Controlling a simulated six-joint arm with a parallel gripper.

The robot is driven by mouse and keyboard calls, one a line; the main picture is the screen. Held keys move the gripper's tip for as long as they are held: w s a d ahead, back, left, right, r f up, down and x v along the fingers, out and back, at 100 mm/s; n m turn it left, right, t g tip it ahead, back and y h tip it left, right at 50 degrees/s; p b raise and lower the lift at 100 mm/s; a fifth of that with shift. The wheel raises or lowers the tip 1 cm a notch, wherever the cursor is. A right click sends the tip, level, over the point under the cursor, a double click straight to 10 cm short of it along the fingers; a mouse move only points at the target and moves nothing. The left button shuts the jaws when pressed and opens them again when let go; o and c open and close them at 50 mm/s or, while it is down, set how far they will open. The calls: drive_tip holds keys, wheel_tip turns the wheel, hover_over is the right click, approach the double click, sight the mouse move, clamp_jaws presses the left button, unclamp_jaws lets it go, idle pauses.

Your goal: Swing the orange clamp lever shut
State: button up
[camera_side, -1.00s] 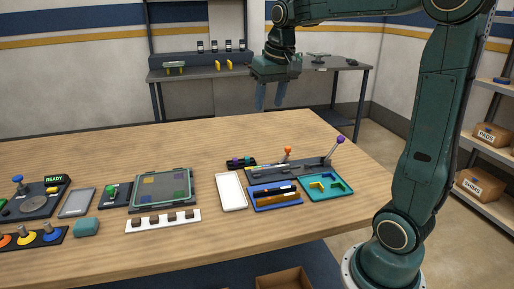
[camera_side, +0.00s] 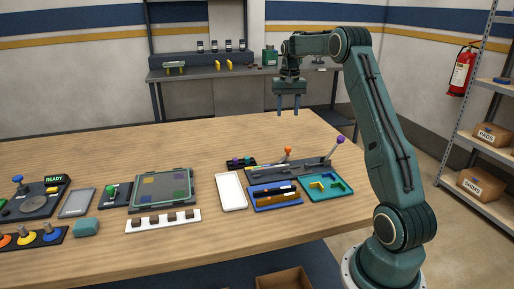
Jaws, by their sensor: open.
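The clamp lever with an orange knob (camera_side: 288,150) stands up from a long dark grey base (camera_side: 300,168) on the right part of the table. A second lever with a purple knob (camera_side: 340,140) leans up at the base's right end. My gripper (camera_side: 288,104) hangs above the far part of the table, well above and apart from the orange knob.
A blue tray (camera_side: 275,205) with bars and a teal tray (camera_side: 343,192) lie in front of the base. A white tray (camera_side: 231,191) lies to the left. A dark block with coloured knobs (camera_side: 240,163) is behind it.

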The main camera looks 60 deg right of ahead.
sight(288, 147)
drive_tip(key=shift+s+d+f, duration=0.15)
drive_tip(key=shift+d+f, duration=0.4)
drive_tip(key=shift+d, duration=0.2)
wheel_tip(288, 147, down, 14)
drive_tip(key=shift+r, duration=0.1)
idle(0.4)
drive_tip(key=shift+c, duration=0.3)
clamp_jaws()
